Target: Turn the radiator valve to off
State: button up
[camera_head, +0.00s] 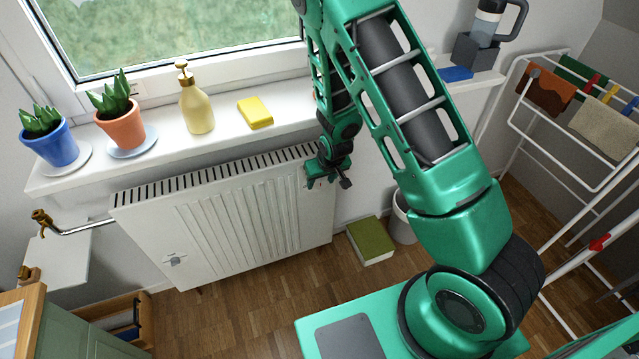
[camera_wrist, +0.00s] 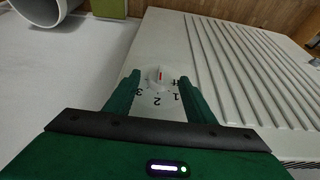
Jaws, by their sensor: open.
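The radiator valve is a small white knob (camera_wrist: 153,72) with a red mark, seen in the wrist view. Printed marks 3, 2 and 1 lie around its near side, with a partly hidden word ending in "f" at its right. Which mark the red line points to is unclear. My gripper (camera_wrist: 158,80) is open, with one green finger on each side of the knob; contact cannot be told. In the head view my gripper (camera_head: 326,183) is at the right end of the white radiator (camera_head: 235,225), and the knob cannot be made out there.
Above the radiator, the sill (camera_head: 225,138) bears a soap dispenser (camera_head: 196,105), a yellow sponge (camera_head: 255,112) and potted plants (camera_head: 120,125). A green box (camera_head: 370,238) and white bin (camera_head: 402,222) stand on the floor nearby. A drying rack (camera_head: 540,130) is at right.

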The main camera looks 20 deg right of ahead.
jog(key=shift+x, duration=1.05)
jog(key=shift+c, duration=0.6)
jog(key=c, duration=0.9)
jog(key=shift+a, duration=0.1)
